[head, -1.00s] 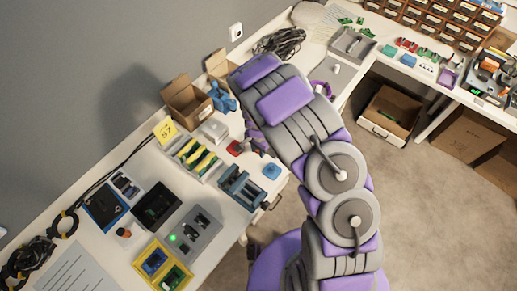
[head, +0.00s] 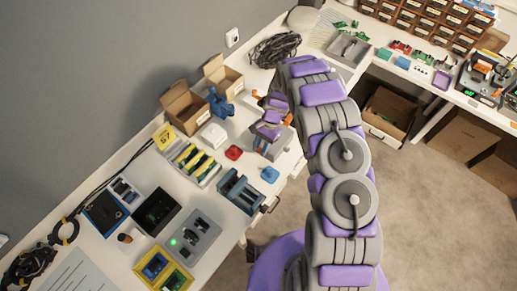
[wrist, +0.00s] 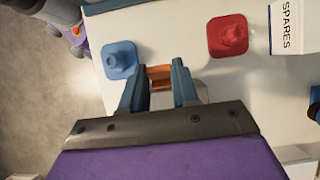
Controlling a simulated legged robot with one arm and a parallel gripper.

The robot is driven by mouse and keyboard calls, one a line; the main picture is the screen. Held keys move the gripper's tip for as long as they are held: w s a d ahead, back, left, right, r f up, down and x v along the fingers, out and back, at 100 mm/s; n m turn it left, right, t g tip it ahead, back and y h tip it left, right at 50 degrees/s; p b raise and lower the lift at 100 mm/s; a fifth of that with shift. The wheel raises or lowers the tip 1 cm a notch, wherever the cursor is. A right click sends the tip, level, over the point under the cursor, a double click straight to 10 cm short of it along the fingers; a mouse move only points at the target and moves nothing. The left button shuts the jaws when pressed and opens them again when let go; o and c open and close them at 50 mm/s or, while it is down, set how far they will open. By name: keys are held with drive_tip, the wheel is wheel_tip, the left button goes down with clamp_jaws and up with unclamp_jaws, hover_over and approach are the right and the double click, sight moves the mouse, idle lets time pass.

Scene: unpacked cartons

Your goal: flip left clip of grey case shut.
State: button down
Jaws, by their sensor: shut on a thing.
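The grey case (head: 274,149) is on the bench under my gripper in the head view, mostly hidden by my arm. An orange clip (wrist: 160,76) shows between the two blue fingers of my gripper (wrist: 161,82) in the wrist view. The fingers are closed on it, one on each side. A grey patch below the clip, between the fingers, seems to be part of the case. Orange bits also show beside my wrist in the head view (head: 288,119). I cannot tell how far the clip is turned.
A blue knobbed block (wrist: 120,60) and a red knobbed block (wrist: 228,36) lie close to my gripper. A white box marked SPARES (wrist: 294,28) is beyond the red one. A blue vise-like fixture (head: 240,190) and open cartons (head: 186,106) stand nearby on the bench.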

drive_tip(key=shift+w+d+g, duration=0.15)
drive_tip(key=shift+w+g, duration=0.15)
drive_tip(key=shift+w+d+g+y, duration=0.4)
drive_tip(key=shift+g+y, duration=0.25)
drive_tip(key=shift+g, duration=0.1)
drive_tip(key=shift+w+d+g+y, duration=0.25)
drive_tip(key=shift+w+g+y, duration=0.15)
drive_tip(key=shift+g+y, duration=0.3)
drive_tip(key=c, duration=0.8)
unclamp_jaws()
drive_tip(key=shift+w, duration=0.1)
drive_tip(key=shift+c, duration=0.2)
drive_tip(key=r, duration=0.3)
drive_tip(key=shift+s+r, duration=0.25)
drive_tip(key=shift+r, duration=0.05)
drive_tip(key=s+d+r+p, duration=0.1)
drive_tip(key=s+d, duration=0.2)
drive_tip(key=s, duration=1.2)
drive_tip(key=shift+s, duration=0.15)
